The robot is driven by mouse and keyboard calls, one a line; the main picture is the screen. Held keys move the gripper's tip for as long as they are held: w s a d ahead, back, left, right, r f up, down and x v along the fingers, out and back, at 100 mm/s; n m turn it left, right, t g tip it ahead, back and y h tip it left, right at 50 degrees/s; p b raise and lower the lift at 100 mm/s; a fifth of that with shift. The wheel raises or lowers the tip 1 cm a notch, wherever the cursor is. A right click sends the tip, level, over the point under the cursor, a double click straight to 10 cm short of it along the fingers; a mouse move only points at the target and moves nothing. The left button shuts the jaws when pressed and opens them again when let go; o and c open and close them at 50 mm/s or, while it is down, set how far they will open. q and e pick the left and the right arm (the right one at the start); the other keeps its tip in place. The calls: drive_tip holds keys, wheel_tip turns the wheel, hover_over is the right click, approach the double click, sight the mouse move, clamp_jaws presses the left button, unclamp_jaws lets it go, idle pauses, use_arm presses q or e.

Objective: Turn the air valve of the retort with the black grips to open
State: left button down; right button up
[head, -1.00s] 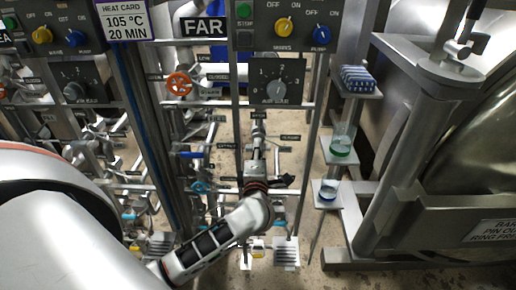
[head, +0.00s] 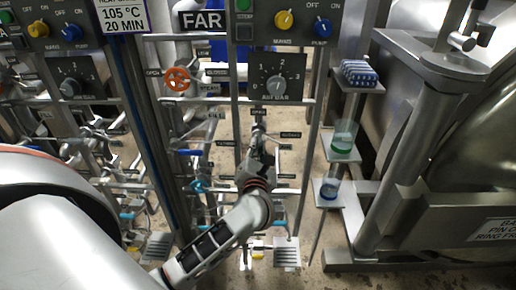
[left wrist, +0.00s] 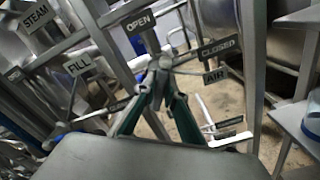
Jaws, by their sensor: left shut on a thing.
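My left gripper (head: 258,140) reaches up the middle of the head view to a small grey valve on the pipe frame, below the gauge panel. In the left wrist view, the air valve handle (left wrist: 161,66) stands between the greenish fingertips of the left gripper (left wrist: 160,92), which are shut on it. An OPEN sign (left wrist: 138,20) is above left of the handle. A CLOSED sign (left wrist: 219,48) and an AIR sign (left wrist: 214,75) are to its right. The fingers hide part of the handle. I cannot make out black grips. My right gripper is not in view.
An orange handwheel (head: 177,79) and a blue-handled valve (head: 190,153) are on the pipes to the left. A control panel (head: 278,77) with a dial is above. Shelves with a beaker (head: 343,140) and a blue rack (head: 359,73) stand right, beside a large metal vessel.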

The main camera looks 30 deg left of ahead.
use_arm(q)
drive_tip(key=n, duration=0.1)
drive_tip(key=n+b, duration=0.1)
drive_tip(key=shift+f+n, duration=0.25)
drive_tip(key=shift+n, duration=0.15)
drive_tip(key=n+b, duration=0.2)
drive_tip(key=shift+n, duration=0.4)
drive_tip(key=shift+r+n+b, duration=0.2)
drive_tip(key=shift+n+b, duration=0.25)
drive_tip(key=shift+n, duration=0.15)
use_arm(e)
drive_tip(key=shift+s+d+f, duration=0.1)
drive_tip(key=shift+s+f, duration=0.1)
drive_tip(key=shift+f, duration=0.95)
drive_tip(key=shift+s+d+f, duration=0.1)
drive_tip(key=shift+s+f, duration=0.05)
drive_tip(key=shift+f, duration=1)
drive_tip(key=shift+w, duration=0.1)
use_arm(q)
drive_tip(key=shift+r, duration=0.1)
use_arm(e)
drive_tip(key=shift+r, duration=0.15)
use_arm(q)
drive_tip(key=c, duration=2.1)
unclamp_jaws()
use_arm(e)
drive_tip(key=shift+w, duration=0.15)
